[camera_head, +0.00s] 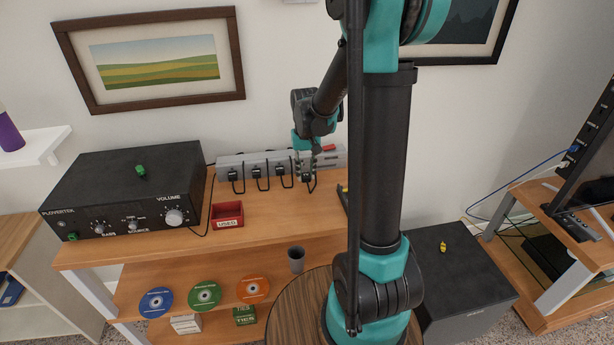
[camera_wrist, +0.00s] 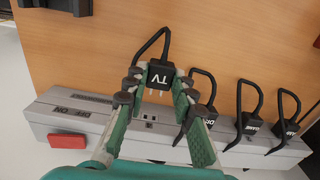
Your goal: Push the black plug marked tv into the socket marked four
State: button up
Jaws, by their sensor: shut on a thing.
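The black plug marked TV (camera_wrist: 160,76) is between the fingertips of my gripper (camera_wrist: 157,80) in the wrist view, its cord looping away behind it. Its metal prongs show bare and point toward the grey socket strip (camera_wrist: 60,118), apart from it. An empty socket (camera_wrist: 150,122) shows on the strip between my fingers; I cannot read a number on it. In the head view my gripper (camera_head: 305,164) is over the right part of the strip (camera_head: 228,161), with the plug (camera_head: 307,178) at its tips.
Several black plugs sit in the strip beside the empty socket, the nearest (camera_wrist: 203,113) close to my finger. A red switch (camera_wrist: 72,139) is at the strip's other end. An amplifier (camera_head: 125,190) and a red tray (camera_head: 227,214) stand left on the wooden desk (camera_head: 265,225).

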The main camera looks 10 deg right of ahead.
aim_at(303, 162)
jog(key=shift+w, duration=1.45)
jog(key=shift+w, duration=1.25)
dwell(0.4)
jog(key=o, duration=1.1)
jog(key=shift+r, duration=0.1)
notch_tip(303, 162, up, 12)
jog(key=shift+f, duration=0.1)
